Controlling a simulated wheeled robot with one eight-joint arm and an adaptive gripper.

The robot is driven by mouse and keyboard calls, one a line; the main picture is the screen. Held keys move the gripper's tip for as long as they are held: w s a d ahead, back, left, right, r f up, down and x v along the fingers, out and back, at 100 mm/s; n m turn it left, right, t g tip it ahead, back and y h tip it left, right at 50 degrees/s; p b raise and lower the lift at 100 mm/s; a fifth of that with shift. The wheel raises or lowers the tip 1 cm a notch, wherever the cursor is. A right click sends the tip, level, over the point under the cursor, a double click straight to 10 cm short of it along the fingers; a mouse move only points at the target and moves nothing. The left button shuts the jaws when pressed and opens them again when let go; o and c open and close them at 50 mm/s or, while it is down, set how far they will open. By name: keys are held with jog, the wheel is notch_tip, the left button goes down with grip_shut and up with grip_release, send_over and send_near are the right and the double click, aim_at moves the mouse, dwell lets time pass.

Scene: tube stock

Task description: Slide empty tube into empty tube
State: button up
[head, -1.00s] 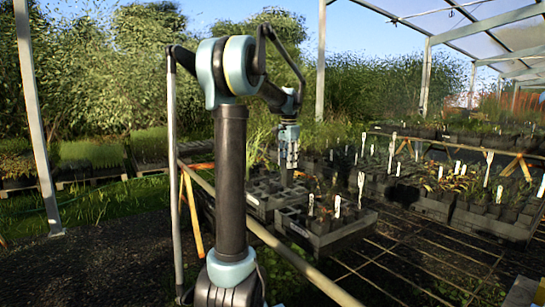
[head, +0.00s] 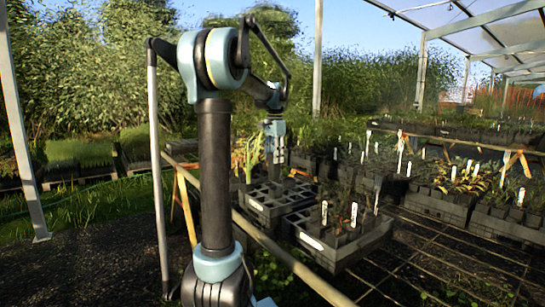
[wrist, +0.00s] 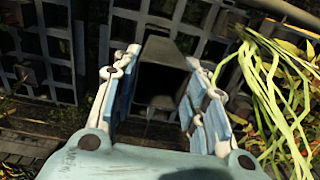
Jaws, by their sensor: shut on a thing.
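My gripper (head: 274,137) hangs above the left-hand dark tray (head: 262,209) of square cells. In the wrist view my gripper (wrist: 160,95) has its two blue pads on either side of a dark, square, open-mouthed tube (wrist: 163,78) and is shut on it. The tube seems empty. In the head view the held tube is dark and hard to make out against the tray. Tray cells (wrist: 195,16) show beyond the tube in the wrist view; I cannot tell which of them hold a second tube, or whether the held tube touches one.
A second tray (head: 320,247) with plants and white labels stands close on the right. Long green leaves (wrist: 275,85) rise right of my gripper in the wrist view. A bench rail (head: 285,258) crosses in front. Planted trays (head: 432,205) fill the bench further right.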

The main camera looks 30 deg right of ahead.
aim_at(275, 175)
jog(key=shift+s+d+f, duration=0.1)
jog(key=shift+d+f, duration=0.05)
jog(key=shift+f, duration=0.4)
jog(key=shift+s+d+f, duration=0.1)
jog(key=shift+f, duration=0.4)
jog(key=shift+f, duration=0.25)
jog(key=shift+f, duration=0.25)
jog(key=shift+f, duration=3)
jog(key=shift+f, duration=0.2)
jog(key=o, duration=0.8)
jog(key=shift+r, duration=0.1)
